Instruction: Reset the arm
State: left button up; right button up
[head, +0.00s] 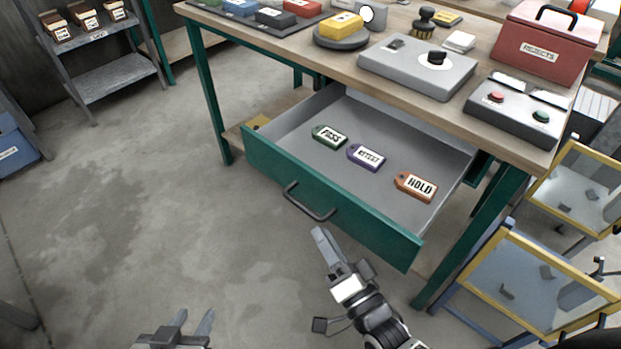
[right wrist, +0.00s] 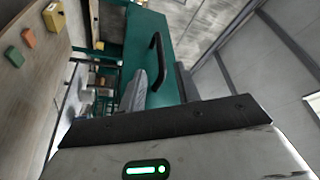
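My right gripper (head: 335,246) is in front of the open green drawer (head: 330,218), below and to the right of its dark handle (head: 309,202). It is apart from the handle and holds nothing. In the right wrist view its two fingers (right wrist: 161,76) stand apart, with the handle (right wrist: 155,62) beyond them. My left gripper (head: 194,318) is at the bottom edge of the head view, over bare floor. Its fingers are apart and empty; the rest of that arm is mostly out of view.
A green PASS tag (head: 330,136), a purple RETEST tag (head: 366,157) and an orange HOLD tag (head: 416,186) lie in the drawer. The workbench (head: 340,65) carries a red REJECTS box (head: 545,50). Yellow-framed panels (head: 530,285) stand at right.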

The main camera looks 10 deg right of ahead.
jog(key=s+d+f+n+g+h, duration=0.2)
jog(key=s+f+n+g, duration=0.1)
jog(key=s+n+g, duration=0.4)
jog(key=n+g, duration=0.2)
jog(key=n, duration=0.2)
jog(key=shift+s+d+f, duration=0.3)
jog(key=shift+f, duration=0.05)
dwell(0.5)
